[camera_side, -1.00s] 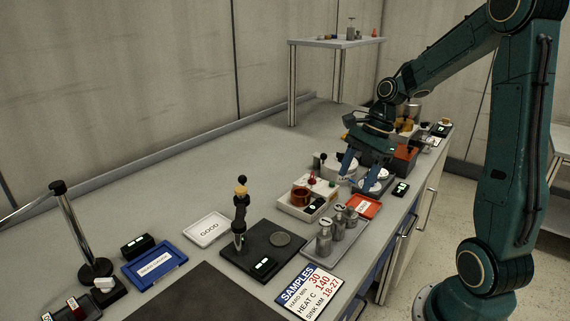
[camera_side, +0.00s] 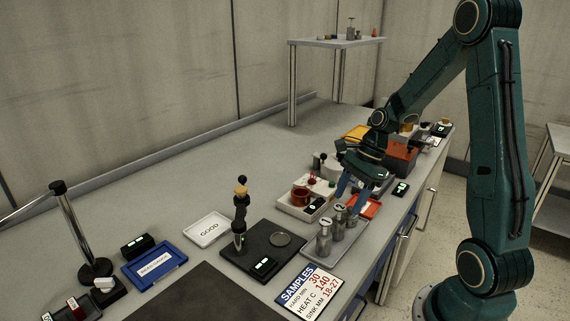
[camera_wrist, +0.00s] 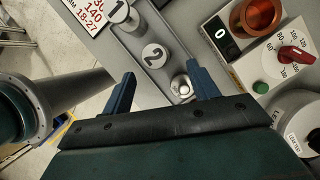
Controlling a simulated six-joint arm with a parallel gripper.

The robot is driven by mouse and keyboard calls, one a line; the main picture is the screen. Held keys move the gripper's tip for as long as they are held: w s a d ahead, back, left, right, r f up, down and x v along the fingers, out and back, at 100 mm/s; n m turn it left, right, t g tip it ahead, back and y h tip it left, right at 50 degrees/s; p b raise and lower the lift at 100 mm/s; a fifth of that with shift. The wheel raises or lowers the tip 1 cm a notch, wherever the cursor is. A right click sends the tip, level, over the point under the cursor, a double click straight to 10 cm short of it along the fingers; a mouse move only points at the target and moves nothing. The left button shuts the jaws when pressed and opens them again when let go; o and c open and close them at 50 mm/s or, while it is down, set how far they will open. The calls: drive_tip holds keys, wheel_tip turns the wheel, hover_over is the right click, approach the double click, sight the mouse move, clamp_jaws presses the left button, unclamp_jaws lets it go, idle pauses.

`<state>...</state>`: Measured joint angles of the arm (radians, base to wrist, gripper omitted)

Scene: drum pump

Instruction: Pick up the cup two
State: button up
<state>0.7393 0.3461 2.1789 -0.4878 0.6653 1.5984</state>
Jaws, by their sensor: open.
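Cup two (camera_wrist: 154,56) is a grey metal cup with a white lid marked 2, standing in a grey tray (camera_wrist: 118,43). In the wrist view it lies just beyond my gripper (camera_wrist: 161,83), roughly in line with the gap between the fingers. In the side view cup two (camera_side: 338,224) is the middle one of the row. My gripper (camera_side: 349,200) is open and empty, just above the far end of the tray. Cup one (camera_wrist: 119,12) stands on one side of cup two. A shiny round-topped metal piece (camera_wrist: 182,87) sits on the other side, close to the right finger.
A white heater box with a red knob (camera_wrist: 292,56) and a copper pot (camera_wrist: 262,14) stands beside the tray. The samples sign (camera_side: 310,290) lies in front.

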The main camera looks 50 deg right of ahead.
sight(339, 219)
drive_tip(key=shift+x, duration=1.4)
drive_tip(key=shift+x, duration=2.6)
drive_tip(key=shift+s, duration=0.15)
drive_tip(key=shift+c, duration=0.2)
drive_tip(key=c, duration=1.1)
drive_tip(key=shift+c, duration=0.2)
drive_tip(key=shift+r, duration=0.2)
wheel_tip(339, 219, up, 20)
drive_tip(key=shift+f, duration=0.15)
